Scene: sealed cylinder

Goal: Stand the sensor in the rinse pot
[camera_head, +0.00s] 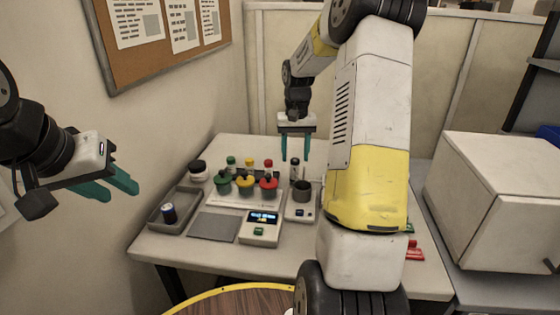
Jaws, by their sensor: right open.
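A dark grey cup, apparently the rinse pot (303,191), stands on a small pale base (300,212) right of the coloured pots. A slim dark-topped upright item (295,168), which may be the sensor, shows just behind the cup. I cannot tell whether it touches the cup. My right gripper (296,157) points down with its teal fingers apart, above and around the top of this slim item in the picture; contact is not clear. My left gripper (122,192) is open and empty, held up at the left, away from the table objects.
Green (223,184), yellow (245,186) and red (268,184) pots stand in a row, with small capped bottles behind. A grey tray (185,222) holds a dark cylinder (168,213). A display meter (260,229) stands in front. A white box (490,200) is at right.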

